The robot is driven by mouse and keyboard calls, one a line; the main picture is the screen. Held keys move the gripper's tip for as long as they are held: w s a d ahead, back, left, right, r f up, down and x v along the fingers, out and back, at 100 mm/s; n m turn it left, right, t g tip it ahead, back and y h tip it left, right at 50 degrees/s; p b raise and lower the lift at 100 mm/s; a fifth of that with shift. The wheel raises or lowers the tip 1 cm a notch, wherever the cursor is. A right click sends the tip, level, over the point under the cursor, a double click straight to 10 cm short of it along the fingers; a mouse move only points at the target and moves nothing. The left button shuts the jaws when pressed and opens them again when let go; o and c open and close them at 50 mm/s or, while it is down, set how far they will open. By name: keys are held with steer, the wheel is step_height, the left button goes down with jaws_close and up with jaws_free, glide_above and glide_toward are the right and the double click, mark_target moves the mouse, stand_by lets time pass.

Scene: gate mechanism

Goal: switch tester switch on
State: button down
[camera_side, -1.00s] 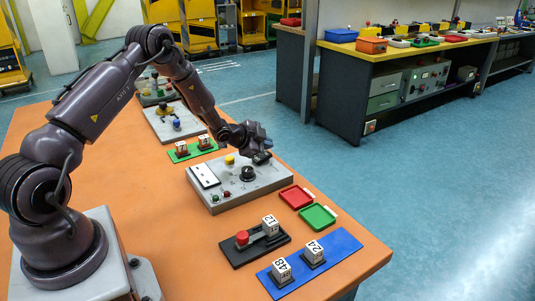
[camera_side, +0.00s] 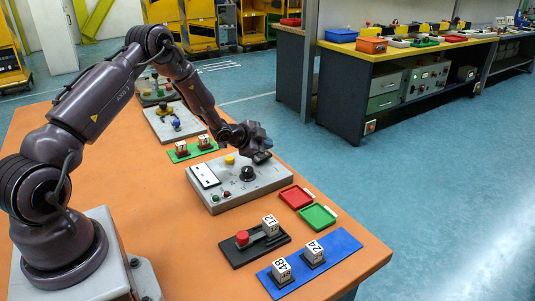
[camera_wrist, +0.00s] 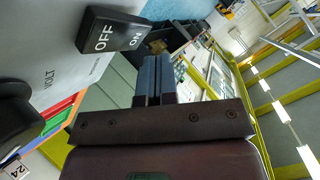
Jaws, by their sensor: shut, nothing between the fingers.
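The tester (camera_side: 222,192) is a grey box on the orange table, with a meter, a black knob and small lamps. Its switch (camera_wrist: 112,32) is a black rocker marked OFF and ON, at the upper left of the wrist view. Which side of the rocker is pressed in I cannot tell. My gripper (camera_wrist: 153,80) is shut and empty, its two fingertips side by side to the right of the switch, past the ON end. They look apart from it. In the side view my gripper (camera_side: 263,146) is over the tester's far right corner.
The black knob (camera_side: 247,174) and a yellow button (camera_side: 230,160) stand up from the tester's top. Red (camera_side: 297,197) and green (camera_side: 318,217) trays lie to its right. A black fixture (camera_side: 237,256) and a blue plate (camera_side: 340,247) with number blocks are nearer the front.

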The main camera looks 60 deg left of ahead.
mark_target(262, 157)
steer(key=shift+w+f, duration=0.1)
steer(key=shift+f, duration=0.3)
steer(key=shift+w+f, duration=0.1)
steer(key=shift+f, duration=0.35)
stand_by(0.7)
steer(key=shift+r, duration=0.2)
steer(key=shift+s+r, duration=0.2)
steer(key=shift+r, duration=0.5)
steer(key=shift+s+r, duration=0.25)
steer(key=shift+r, duration=1)
steer(key=shift+s+r, duration=0.25)
steer(key=shift+r, duration=0.95)
steer(key=shift+f, duration=0.1)
